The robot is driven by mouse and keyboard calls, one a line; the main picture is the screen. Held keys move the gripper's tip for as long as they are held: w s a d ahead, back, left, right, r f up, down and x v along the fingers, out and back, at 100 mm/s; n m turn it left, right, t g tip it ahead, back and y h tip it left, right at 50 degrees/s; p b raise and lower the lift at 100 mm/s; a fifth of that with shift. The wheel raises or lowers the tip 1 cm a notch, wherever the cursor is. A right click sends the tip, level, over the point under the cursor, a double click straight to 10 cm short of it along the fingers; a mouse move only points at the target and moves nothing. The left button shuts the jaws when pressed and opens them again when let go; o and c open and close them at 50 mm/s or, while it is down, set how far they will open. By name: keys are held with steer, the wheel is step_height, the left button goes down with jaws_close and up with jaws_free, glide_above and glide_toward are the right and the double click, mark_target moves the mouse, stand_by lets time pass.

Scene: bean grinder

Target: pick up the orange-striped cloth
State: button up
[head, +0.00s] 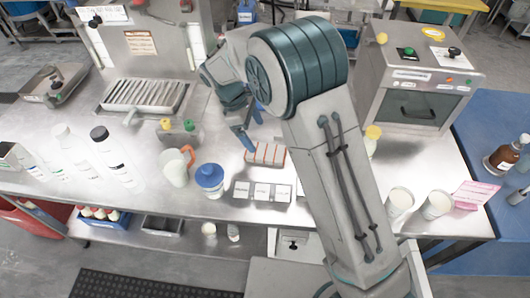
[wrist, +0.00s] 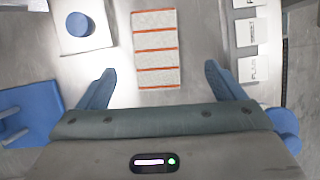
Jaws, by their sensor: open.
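The orange-striped cloth (head: 266,154) lies flat on the steel table, a grey-white rectangle with orange stripes. In the wrist view the cloth (wrist: 156,50) lies lengthwise in the upper middle, ahead of and between my fingers. My gripper (wrist: 158,78) is open and empty, one blue finger to each side of the cloth. In the head view my gripper (head: 247,137) hangs just left of the cloth, and my arm hides part of the area to the right. I cannot tell its exact height above the table.
White labelled boxes (head: 262,191) stand in a row just in front of the cloth. A blue-lidded jar (head: 209,181) and a white jug (head: 175,167) stand to the left. White cups (head: 437,204) and a metal machine (head: 412,90) are at the right. The left table has several bottles (head: 118,158).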

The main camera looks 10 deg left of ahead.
mark_target(268, 152)
steer(key=x, duration=0.4)
steer(key=shift+w+p+x, duration=0.2)
steer(key=shift+p+x, duration=0.25)
steer(key=shift+x, duration=0.9)
steer(key=shift+w+p+x, duration=0.2)
steer(key=shift+p+x, duration=0.25)
steer(key=shift+x, duration=0.95)
steer(key=shift+a, duration=0.1)
steer(key=c, duration=1.1)
steer(key=shift+r, duration=0.15)
